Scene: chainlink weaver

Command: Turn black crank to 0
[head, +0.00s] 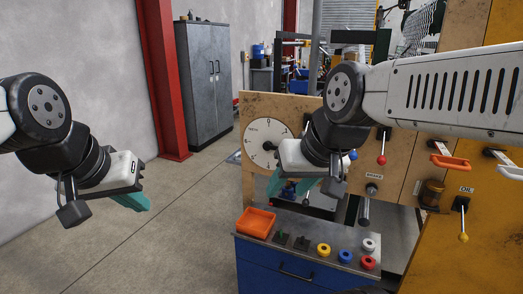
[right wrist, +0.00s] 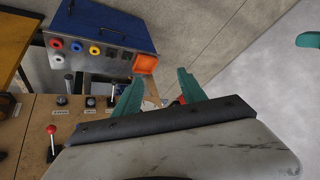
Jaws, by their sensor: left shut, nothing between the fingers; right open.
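A white round dial (head: 258,134) with black numerals is on the wooden panel of the machine in the head view. A small dark part (head: 268,146), perhaps the black crank, shows at its middle. My right arm hides the dial's right side, so the crank's full shape and setting cannot be read. My right gripper (head: 290,187) is in front of the panel, just below and right of the dial. Its teal fingers stand apart and empty in the right wrist view (right wrist: 158,88). My left gripper (head: 133,201) is shut and empty over the floor at left, well away from the dial.
A blue cabinet (head: 290,271) below carries an orange tray (head: 256,222) and yellow, blue, red and white round knobs. A red-balled lever (head: 381,159), orange handles (head: 450,162) and a yellow-tipped oil lever (head: 463,237) are at right. The floor at left is clear.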

